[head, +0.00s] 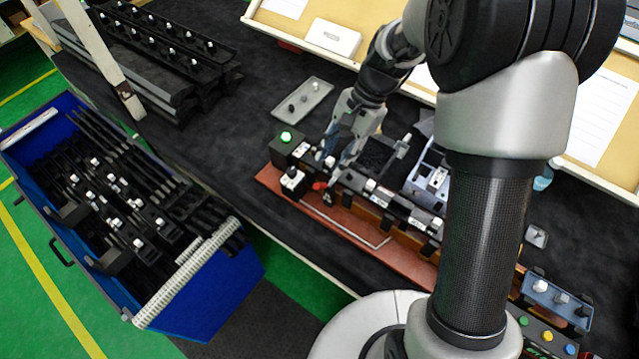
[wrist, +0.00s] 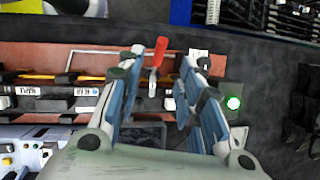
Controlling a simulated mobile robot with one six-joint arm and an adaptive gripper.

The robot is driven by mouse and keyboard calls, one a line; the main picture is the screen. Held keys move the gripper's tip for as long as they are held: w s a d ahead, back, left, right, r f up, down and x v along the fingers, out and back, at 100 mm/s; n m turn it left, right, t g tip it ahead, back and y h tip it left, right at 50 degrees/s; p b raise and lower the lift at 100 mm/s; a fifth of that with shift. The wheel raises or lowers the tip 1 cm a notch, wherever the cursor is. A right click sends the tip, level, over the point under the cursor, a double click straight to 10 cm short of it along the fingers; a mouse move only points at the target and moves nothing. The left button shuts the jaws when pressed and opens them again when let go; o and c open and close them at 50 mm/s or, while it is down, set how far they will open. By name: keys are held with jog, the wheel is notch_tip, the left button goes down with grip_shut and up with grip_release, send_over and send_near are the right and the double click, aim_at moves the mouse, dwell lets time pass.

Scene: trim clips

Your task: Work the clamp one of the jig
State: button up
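The jig has a reddish-brown base (head: 405,262) on the dark table, with a row of black blocks along it; the base also shows in the wrist view (wrist: 35,55). A clamp with a red handle (wrist: 160,50) stands at the jig's end near the green lamp. The same red handle (head: 320,186) is small in the head view. My gripper (wrist: 163,62) is open, its two blue-padded fingers on either side of the handle in the picture. I see a gap on both sides and cannot tell the height difference. In the head view my gripper (head: 341,160) is over that end.
A lit green lamp (head: 287,136) sits on a black box beside the clamp. A small grey tray (head: 318,88) lies behind it. A blue bin (head: 215,300) of dark strips stands left of the table. A button panel (head: 522,321) is at lower right.

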aim_at(321, 184)
jog(key=b+x, duration=0.1)
jog(key=x, duration=0.9)
jog(key=shift+a+f, duration=0.1)
jog(key=shift+f, duration=0.15)
jog(key=shift+c, duration=0.6)
grip_shut()
